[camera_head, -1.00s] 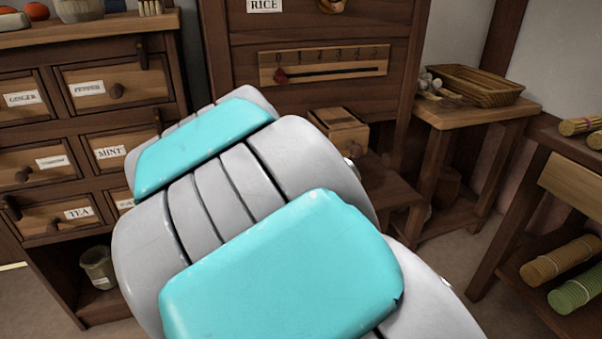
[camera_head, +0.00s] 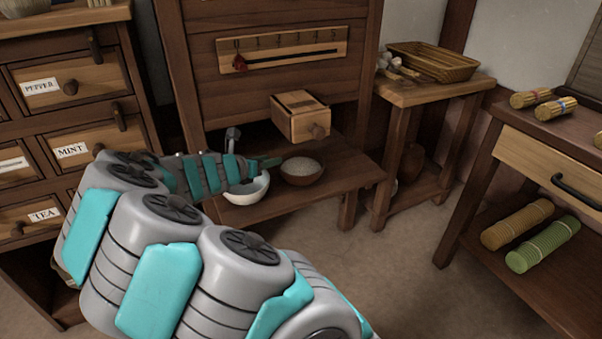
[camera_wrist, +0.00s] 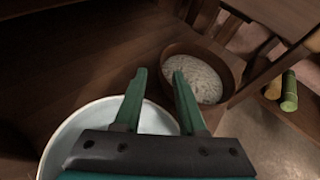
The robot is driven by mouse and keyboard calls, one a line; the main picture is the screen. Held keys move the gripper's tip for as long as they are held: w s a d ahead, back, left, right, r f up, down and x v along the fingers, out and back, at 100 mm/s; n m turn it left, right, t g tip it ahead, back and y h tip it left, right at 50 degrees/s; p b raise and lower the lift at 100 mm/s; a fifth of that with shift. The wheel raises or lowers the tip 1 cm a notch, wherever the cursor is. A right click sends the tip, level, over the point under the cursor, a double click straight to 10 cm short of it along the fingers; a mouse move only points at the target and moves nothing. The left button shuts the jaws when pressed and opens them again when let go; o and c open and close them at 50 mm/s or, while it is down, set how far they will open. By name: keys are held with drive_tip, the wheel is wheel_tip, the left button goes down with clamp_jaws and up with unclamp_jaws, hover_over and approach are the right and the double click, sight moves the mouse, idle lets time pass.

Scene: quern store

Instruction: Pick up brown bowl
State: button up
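The brown bowl (camera_head: 301,172) stands on the low wooden shelf of the rice cabinet and holds pale grains. It also shows in the wrist view (camera_wrist: 228,66), ahead and to the right of the fingertips. My gripper (camera_head: 272,163) is just left of the brown bowl and appears apart from it. In the wrist view my gripper (camera_wrist: 158,76) has its two green fingers spread, with nothing seen between the tips. A white bowl (camera_head: 248,190) stands left of the brown bowl. In the wrist view the white bowl (camera_wrist: 75,128) lies below the fingers, partly hidden by my gripper.
A wooden box with a knob (camera_head: 301,118) juts from the cabinet above the brown bowl. A side table (camera_head: 432,91) with a basket (camera_head: 435,62) stands to the right. Labelled drawers (camera_head: 70,85) are at left. The floor in front of the shelf (camera_head: 330,195) is clear.

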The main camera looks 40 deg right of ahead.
drive_tip(key=shift+b+x, duration=0.55)
drive_tip(key=shift+x, duration=1.95)
drive_tip(key=shift+r, duration=0.15)
clamp_jaws()
